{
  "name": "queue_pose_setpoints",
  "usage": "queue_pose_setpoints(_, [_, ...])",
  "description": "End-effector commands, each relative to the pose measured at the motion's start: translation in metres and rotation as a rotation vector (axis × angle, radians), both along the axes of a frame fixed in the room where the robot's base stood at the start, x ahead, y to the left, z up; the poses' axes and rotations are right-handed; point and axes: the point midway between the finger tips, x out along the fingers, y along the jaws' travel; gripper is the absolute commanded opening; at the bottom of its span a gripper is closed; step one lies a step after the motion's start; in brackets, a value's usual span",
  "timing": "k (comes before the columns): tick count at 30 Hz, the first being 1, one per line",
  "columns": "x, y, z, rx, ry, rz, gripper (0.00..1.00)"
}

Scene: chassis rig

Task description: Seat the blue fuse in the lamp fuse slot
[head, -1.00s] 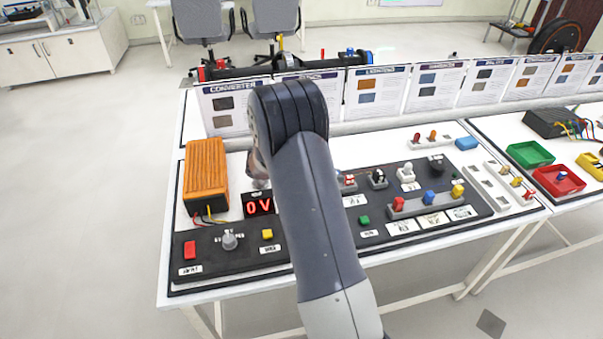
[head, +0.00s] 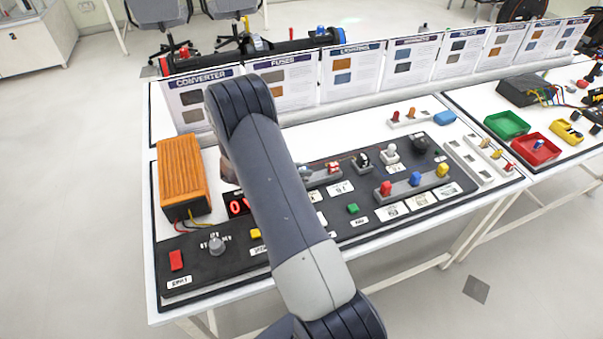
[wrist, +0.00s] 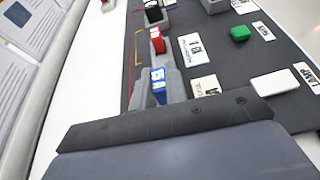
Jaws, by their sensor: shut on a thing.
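The blue fuse (wrist: 159,78) has a white-marked top and shows in the wrist view between grey pieces. My gripper (wrist: 158,97) is shut on it there. The fuse's lower end and the slot under it are hidden, so I cannot tell how deep it sits. A red fuse (wrist: 157,42) stands in a grey holder just beyond, also visible in the head view (head: 334,167).
A black holder (head: 362,160) and a white part (head: 391,152) stand in line past the red fuse. A green button (head: 352,208) and a rail with coloured knobs (head: 413,184) lie nearer. The orange converter (head: 181,175) stands left, and upright info cards (head: 351,75) line the back.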

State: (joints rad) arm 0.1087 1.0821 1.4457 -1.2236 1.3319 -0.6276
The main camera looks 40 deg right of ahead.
Motion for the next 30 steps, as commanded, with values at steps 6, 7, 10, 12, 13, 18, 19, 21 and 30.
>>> queue_pose_setpoints(6, [0.0,0.0,-0.019,0.001,0.0,0.0,0.0])
queue_pose_setpoints(7, [0.0,0.0,-0.019,0.001,-0.001,0.0,0.0])
queue_pose_setpoints(10, [0.0,0.0,-0.019,0.001,-0.001,0.0,0.0])
queue_pose_setpoints(12, [0.0,0.0,-0.019,0.001,-0.001,0.0,0.0])
queue_pose_setpoints(13, [0.0,0.0,-0.019,0.001,-0.001,0.0,0.0])
queue_pose_setpoints(18, [0.0,0.0,-0.021,0.001,-0.001,0.0,0.19])
queue_pose_setpoints(19, [0.0,0.0,-0.021,0.001,-0.001,0.0,0.21])
queue_pose_setpoints(21, [0.0,0.0,-0.021,0.001,-0.001,0.0,0.27])
queue_pose_setpoints(30, [0.0,0.0,-0.021,0.001,-0.001,0.0,0.36])
